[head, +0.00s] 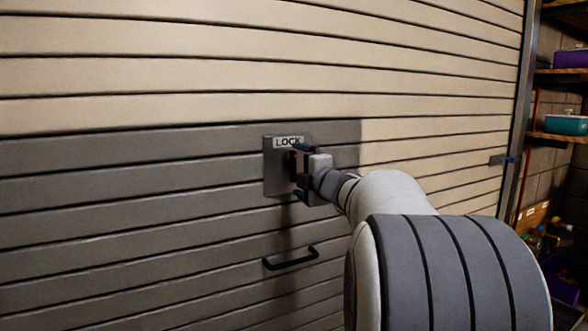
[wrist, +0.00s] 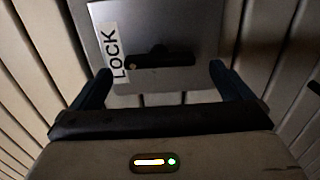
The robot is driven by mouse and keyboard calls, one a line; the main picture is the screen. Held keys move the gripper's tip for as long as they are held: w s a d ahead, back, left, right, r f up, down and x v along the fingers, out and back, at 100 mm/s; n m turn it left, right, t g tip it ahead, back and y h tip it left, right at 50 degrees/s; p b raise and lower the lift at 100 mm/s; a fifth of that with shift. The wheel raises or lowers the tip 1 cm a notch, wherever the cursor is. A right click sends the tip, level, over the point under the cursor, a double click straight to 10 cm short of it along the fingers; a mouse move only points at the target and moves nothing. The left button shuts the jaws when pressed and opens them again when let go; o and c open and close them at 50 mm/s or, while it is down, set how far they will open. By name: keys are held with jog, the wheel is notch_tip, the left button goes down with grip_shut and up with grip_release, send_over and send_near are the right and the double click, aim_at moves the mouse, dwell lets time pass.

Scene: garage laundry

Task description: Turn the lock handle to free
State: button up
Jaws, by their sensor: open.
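The lock is a grey square plate (head: 275,182) on the slatted roller door, with a white "LOCK" label (head: 288,142) along its top. The plate (wrist: 205,25) fills the upper middle of the wrist view. A short dark lock handle (wrist: 160,60) lies across it sideways in that view, its left end near the label. In the head view the handle is mostly hidden by my gripper. My gripper (head: 299,171) is in front of the plate. Its fingers (wrist: 160,69) are open, one beyond each end of the handle; I cannot tell any contact.
A black pull handle (head: 291,259) is on the door below the lock. A small latch (head: 502,160) sits at the door's right edge. Shelves with a teal bin (head: 566,125) and a purple bin (head: 571,58) stand at the far right. The door face left of the lock is clear.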

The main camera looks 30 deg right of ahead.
jog(key=s, duration=0.5)
jog(key=shift+d+p, duration=0.1)
jog(key=shift+p, duration=0.2)
